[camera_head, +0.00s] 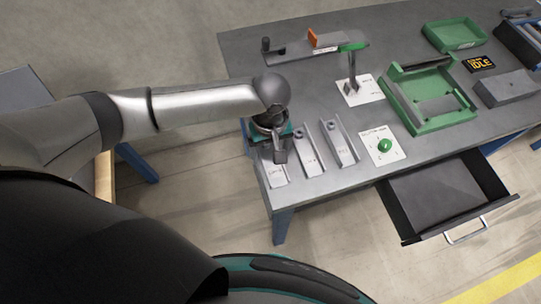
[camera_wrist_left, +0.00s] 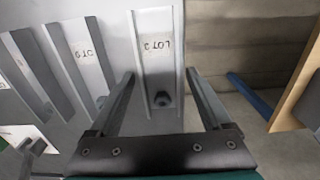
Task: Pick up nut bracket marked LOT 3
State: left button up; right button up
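The nut bracket marked LOT 3 (camera_wrist_left: 157,35) is a pale grey channel with a dark nut (camera_wrist_left: 162,99) at its near end in the left wrist view. Its label appears upside down there. In the head view it is the leftmost of three brackets (camera_head: 273,175), partly hidden by my left gripper (camera_head: 281,157). In the left wrist view the gripper (camera_wrist_left: 160,73) is open, with one finger on each side of the bracket and gaps visible. I cannot tell whether the fingers are at bracket height. My right gripper is not in view.
Two similar brackets, the middle one (camera_head: 307,150) and the right one (camera_head: 340,144), lie close beside it. A white plate with a green button (camera_head: 383,146), a green fixture (camera_head: 432,100) and an open drawer (camera_head: 440,195) are farther right. The table's left edge is close.

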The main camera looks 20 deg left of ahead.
pick_arm(q)
grip_shut()
dwell(0.5)
jog(key=shift+r, duration=0.1)
